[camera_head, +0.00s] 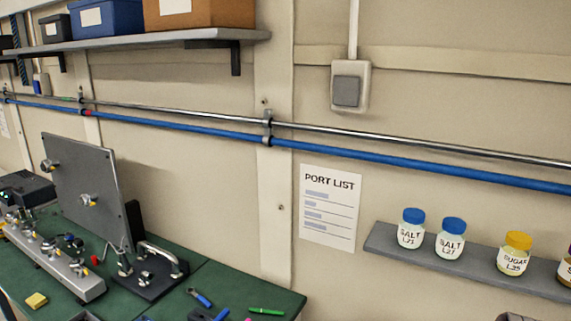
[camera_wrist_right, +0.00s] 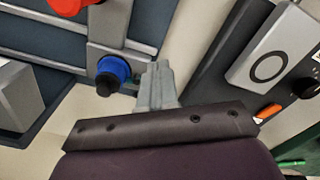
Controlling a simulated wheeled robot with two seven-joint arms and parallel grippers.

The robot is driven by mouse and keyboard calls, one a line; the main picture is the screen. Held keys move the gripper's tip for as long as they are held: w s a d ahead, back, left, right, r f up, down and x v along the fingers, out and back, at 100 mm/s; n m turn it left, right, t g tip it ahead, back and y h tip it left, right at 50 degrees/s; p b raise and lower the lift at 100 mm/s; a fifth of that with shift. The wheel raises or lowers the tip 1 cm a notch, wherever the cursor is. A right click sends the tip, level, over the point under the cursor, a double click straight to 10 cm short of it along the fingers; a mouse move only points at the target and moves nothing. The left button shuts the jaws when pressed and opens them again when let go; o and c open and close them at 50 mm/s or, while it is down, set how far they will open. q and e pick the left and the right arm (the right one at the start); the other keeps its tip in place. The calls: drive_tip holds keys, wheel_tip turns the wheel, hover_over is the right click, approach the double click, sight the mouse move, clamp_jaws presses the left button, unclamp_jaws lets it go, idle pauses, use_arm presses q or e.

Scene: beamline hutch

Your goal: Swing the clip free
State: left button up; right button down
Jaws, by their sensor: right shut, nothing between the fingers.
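I cannot tell for certain which part is the clip. In the head view, a metal fixture with a bent bar handle (camera_head: 163,256) stands on a dark base plate on the green bench. Left of it is an upright grey plate (camera_head: 85,178) with small knobbed clamps on its face. My right gripper (camera_wrist_right: 157,75) shows in the right wrist view, its grey fingers shut and empty. A blue knob with a dark tip (camera_wrist_right: 113,70) is just left of the fingers; whether they touch is unclear. My left gripper is not in view.
A metal rail with several fittings (camera_head: 55,262) lies on the bench's left. Pens and a yellow block (camera_head: 36,300) lie near it. A wall shelf (camera_head: 470,262) holds lidded jars. In the wrist view, a dark unit with a ringed grey panel (camera_wrist_right: 272,55) is at right.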

idle(0.3)
drive_tip(key=shift+s+d, duration=0.5)
drive_tip(key=shift+s, duration=0.05)
wheel_tip(320, 180, up, 7)
drive_tip(key=a+p, duration=0.1)
drive_tip(key=p, duration=0.4)
drive_tip(key=shift+w+p, duration=0.3)
drive_tip(key=shift+p, duration=0.05)
